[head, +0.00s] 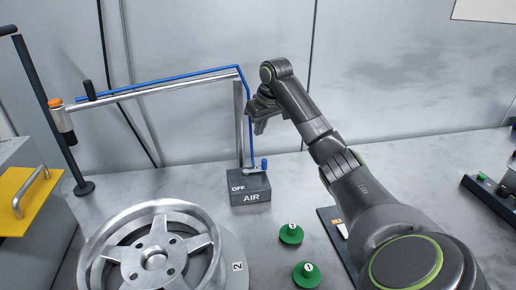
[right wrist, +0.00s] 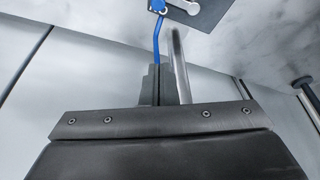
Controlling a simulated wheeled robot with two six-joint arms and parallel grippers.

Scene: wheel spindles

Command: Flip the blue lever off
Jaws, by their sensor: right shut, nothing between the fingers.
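The small blue lever (head: 264,165) stands up at the right side of the top of the dark grey AIR box (head: 250,189). The "OFF" label is on the left of the box, away from the lever. My right gripper (head: 259,129) is shut and empty, above the box and beside the upright metal post. It is apart from the lever. In the right wrist view, the shut fingers (right wrist: 158,84) point towards the box, which is cut off at the top edge (right wrist: 203,17). My left gripper is not in view.
A blue hose (head: 170,77) runs along the metal post and arm down to the box. A silver wheel (head: 155,257) lies at the front left. Green knobs (head: 291,233) stand right of it. A yellow-topped unit (head: 22,205) is at far left.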

